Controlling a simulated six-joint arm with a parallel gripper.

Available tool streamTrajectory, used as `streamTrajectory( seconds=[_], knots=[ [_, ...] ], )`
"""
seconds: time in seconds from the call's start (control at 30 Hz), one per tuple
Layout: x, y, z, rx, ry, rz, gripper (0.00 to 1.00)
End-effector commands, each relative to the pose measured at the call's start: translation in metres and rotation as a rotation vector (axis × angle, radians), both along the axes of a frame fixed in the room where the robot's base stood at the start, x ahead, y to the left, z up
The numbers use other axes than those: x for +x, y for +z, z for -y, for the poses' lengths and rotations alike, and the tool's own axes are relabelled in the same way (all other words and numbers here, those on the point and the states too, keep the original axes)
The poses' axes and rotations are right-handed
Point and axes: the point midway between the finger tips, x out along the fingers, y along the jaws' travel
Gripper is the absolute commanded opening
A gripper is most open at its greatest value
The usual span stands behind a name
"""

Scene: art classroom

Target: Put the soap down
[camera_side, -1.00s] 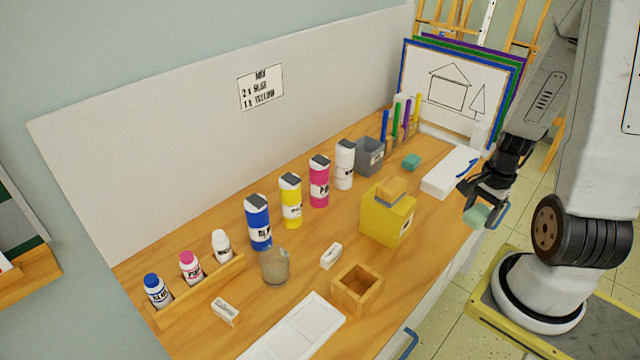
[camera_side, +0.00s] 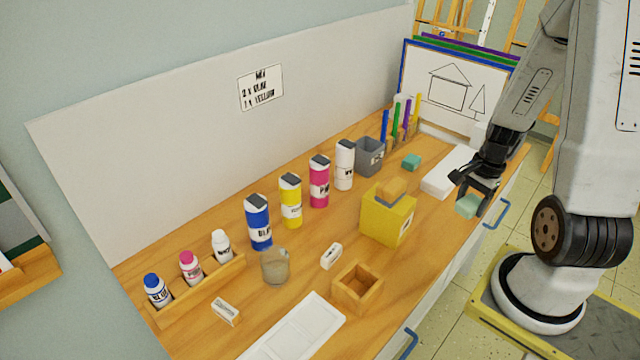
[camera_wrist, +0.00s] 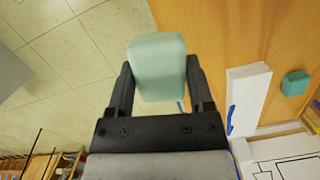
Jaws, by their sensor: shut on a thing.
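My gripper (camera_side: 478,192) is shut on a pale green soap (camera_side: 467,206), a rounded block. In the wrist view the soap (camera_wrist: 158,66) sits between the two fingers of my gripper (camera_wrist: 158,85). In the side view it is in the air near the table's front edge, to the right of the yellow box. In the wrist view the floor shows to its left and the wooden table top to its right.
The wooden table (camera_side: 440,225) has bare room around the yellow box (camera_side: 388,215). Paint bottles line the back.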

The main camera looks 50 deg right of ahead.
Motion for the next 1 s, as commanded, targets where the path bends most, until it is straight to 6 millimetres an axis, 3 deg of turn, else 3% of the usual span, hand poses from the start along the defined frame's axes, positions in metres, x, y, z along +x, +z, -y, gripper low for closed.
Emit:
streamTrajectory(
  seconds=[0.5,1.0],
  knots=[
    [0.106,-0.009,0.049,0.002,0.096,0.006,0.07],
    [0.21,-0.021,0.064,-0.001,0.183,0.002,0.07]
  ],
)
